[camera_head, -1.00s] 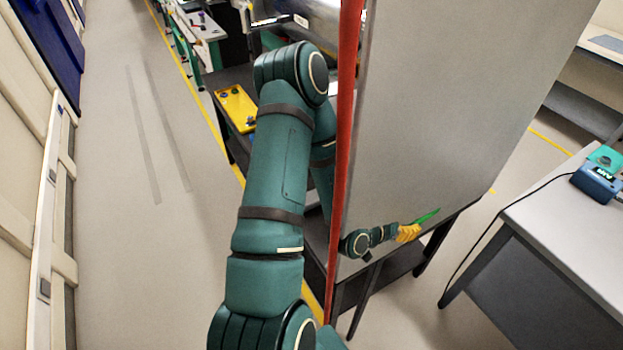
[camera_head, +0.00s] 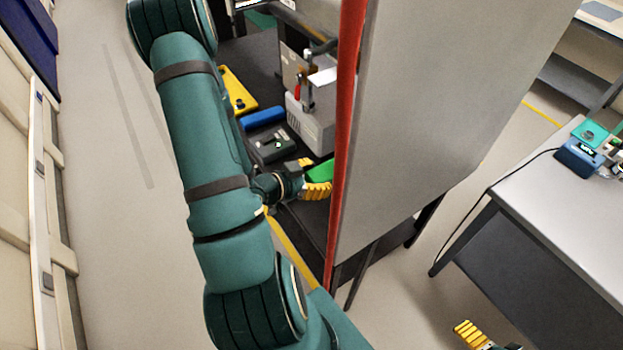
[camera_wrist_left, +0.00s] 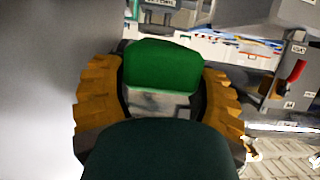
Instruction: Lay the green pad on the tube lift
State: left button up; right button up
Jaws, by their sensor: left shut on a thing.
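The green pad (camera_head: 321,171) is held between the yellow fingers of my left gripper (camera_head: 317,177), which is shut on it, just left of the red-edged panel. The pad also shows in the left wrist view (camera_wrist_left: 163,66), between the two yellow fingers. The panel's edge hides part of the pad in the head view. I cannot tell for sure which thing is the tube lift; a grey apparatus with a red-handled clamp (camera_head: 307,94) stands behind the pad. My right gripper (camera_head: 472,334) shows only partly at the bottom edge, and its opening is unclear.
A large grey panel (camera_head: 430,120) with a red edge (camera_head: 346,110) stands close on the right of my left gripper. A dark bench (camera_head: 252,84) holds a black box (camera_head: 272,146), a blue item (camera_head: 262,117) and a yellow tray (camera_head: 236,90). A grey table (camera_head: 560,215) stands right.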

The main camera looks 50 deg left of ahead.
aim_at(367, 154)
pick_arm(q)
jog(key=shift+w+f+b, duration=0.1)
jog(key=shift+w+b, duration=0.3)
jog(key=shift+w, duration=0.2)
jog(key=w+b, duration=0.2)
jog(key=b, duration=0.1)
jog(key=shift+w+d+f, duration=0.1)
jog(key=shift+w, duration=0.05)
jog(key=shift+w+d, duration=0.1)
jog(key=shift+w, duration=0.45)
jog(key=shift+w+d+f+b, duration=0.1)
jog(key=shift+w+d+f, duration=0.05)
jog(key=shift+w, duration=1.8)
jog(key=shift+w+d+f+b, duration=0.1)
jog(key=shift+w+d+f, duration=0.1)
jog(key=shift+w, duration=1.75)
jog(key=shift+w+d+f+b, duration=0.1)
jog(key=shift+w+f, duration=0.05)
jog(key=shift+w, duration=1.8)
jog(key=w+f, duration=0.1)
jog(key=w, duration=1.1)
jog(key=shift+d+b, duration=0.4)
jog(key=shift+d, duration=0.05)
jog(key=shift+f, duration=0.1)
jog(key=o, duration=1.4)
